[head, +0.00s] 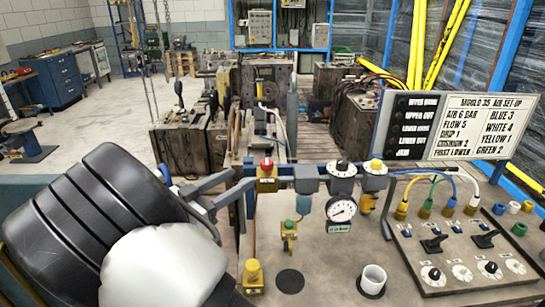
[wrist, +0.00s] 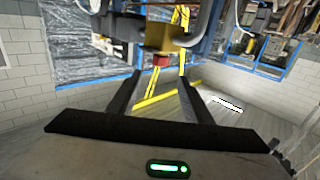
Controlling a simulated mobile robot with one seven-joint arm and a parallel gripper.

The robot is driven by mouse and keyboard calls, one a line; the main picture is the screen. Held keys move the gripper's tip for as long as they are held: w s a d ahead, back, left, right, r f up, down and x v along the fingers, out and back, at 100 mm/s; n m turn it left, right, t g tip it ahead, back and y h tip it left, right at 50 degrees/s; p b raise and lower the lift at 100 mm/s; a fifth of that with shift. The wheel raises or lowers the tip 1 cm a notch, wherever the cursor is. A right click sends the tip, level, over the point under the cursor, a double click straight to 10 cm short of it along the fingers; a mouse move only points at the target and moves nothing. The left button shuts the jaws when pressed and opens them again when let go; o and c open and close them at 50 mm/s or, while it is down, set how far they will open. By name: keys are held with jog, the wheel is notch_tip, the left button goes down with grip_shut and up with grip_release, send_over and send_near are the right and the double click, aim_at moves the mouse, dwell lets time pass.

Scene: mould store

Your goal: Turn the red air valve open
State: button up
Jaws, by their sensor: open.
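The red air valve is a red knob (head: 266,164) on a yellow-brass body (head: 267,182), set in the grey pipe above the bench. In the wrist view the red knob (wrist: 160,61) and its brass body (wrist: 162,38) appear in line with the gap between my fingers, at or just past the tips. My gripper (head: 246,179) is open, coming at the valve from the left in the head view. Both dark fingers show in the wrist view (wrist: 160,80), with nothing gripped between them. I cannot tell whether a finger touches the knob.
A pressure gauge (head: 341,209), a black-and-white dial (head: 342,167) and a yellow knob (head: 376,165) sit right of the valve. A green-topped valve (head: 289,229) is below. A switch panel (head: 460,250), a white cup (head: 373,279) and a sign (head: 456,127) are further right.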

aim_at(276, 166)
jog(key=x, duration=1.6)
jog(key=c, duration=1.1)
jog(key=shift+o, duration=0.2)
